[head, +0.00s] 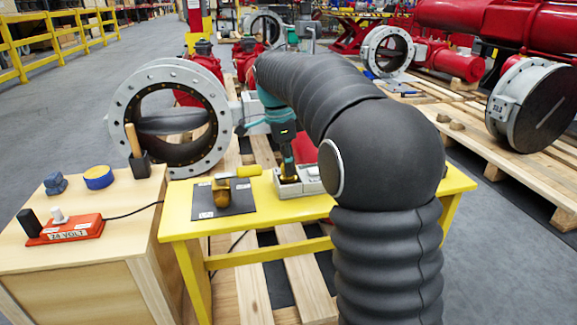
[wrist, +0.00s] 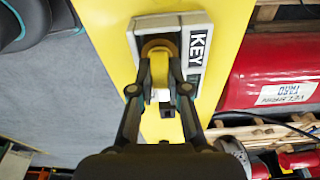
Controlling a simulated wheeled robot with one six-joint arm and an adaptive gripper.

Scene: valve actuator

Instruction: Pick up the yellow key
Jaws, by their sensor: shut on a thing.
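The yellow key (wrist: 159,66) stands between my gripper's two fingers in the wrist view. Its rounded top sits over a light grey holder (wrist: 158,22) marked KEY. My gripper (wrist: 160,90) is shut on the key. I cannot tell whether the key is still seated in the holder or just above it. In the head view my gripper (head: 288,172) points down at the grey holder (head: 312,183) on the yellow table (head: 325,209). The key is hidden there by my gripper and arm.
A black mat (head: 240,201) with a brass-coloured part and a yellow-handled tool lies left of the holder. A wooden cabinet (head: 120,250) bears a red 24 VOLT box (head: 66,229), a mallet (head: 135,150) and tape (head: 98,178). A large flanged valve (head: 172,117) stands behind.

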